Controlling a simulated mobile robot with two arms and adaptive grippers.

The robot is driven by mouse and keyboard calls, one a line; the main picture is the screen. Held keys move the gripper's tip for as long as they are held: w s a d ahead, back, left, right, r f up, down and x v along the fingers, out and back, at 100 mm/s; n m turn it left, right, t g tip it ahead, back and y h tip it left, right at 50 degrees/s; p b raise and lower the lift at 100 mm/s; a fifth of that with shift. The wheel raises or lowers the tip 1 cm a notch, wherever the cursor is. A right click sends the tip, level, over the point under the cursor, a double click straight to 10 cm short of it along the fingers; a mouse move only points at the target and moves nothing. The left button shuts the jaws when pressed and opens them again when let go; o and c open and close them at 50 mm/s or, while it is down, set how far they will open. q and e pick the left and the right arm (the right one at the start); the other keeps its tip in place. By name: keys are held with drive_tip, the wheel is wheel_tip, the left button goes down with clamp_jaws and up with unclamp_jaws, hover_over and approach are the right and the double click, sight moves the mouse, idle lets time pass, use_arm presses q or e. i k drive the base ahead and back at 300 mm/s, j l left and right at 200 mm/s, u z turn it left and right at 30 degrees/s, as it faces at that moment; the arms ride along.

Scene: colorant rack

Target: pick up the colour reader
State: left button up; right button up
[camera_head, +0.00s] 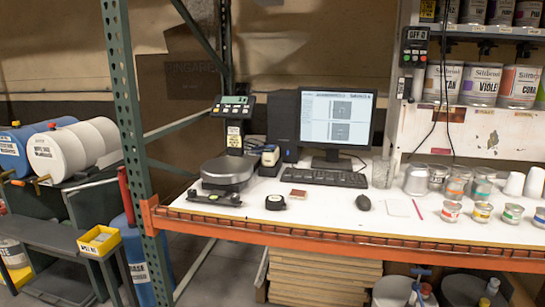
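A small upright handheld device (269,156), pale with a dark face and some yellow and blue, stands on the bench between the scale and the computer tower. It looks like the colour reader, but it is too small to be sure. A small black device with a pale label (275,202), perhaps a tape measure, lies nearer the bench's front edge. Neither of my grippers is in view.
The scale (227,171) stands left, with a black level-like bar (214,197) before it. A keyboard (325,177), monitor (337,118), mouse (363,202) and several cans (451,210) occupy the bench. A green upright post (133,130) and orange beam (330,239) border it.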

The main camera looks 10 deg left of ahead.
sight(270, 156)
drive_tip(key=i+j, duration=0.2)
drive_tip(key=j, duration=0.2)
drive_tip(key=i+j, duration=0.15)
drive_tip(key=j, duration=0.2)
drive_tip(key=i+j, duration=0.2)
drive_tip(key=j, duration=0.2)
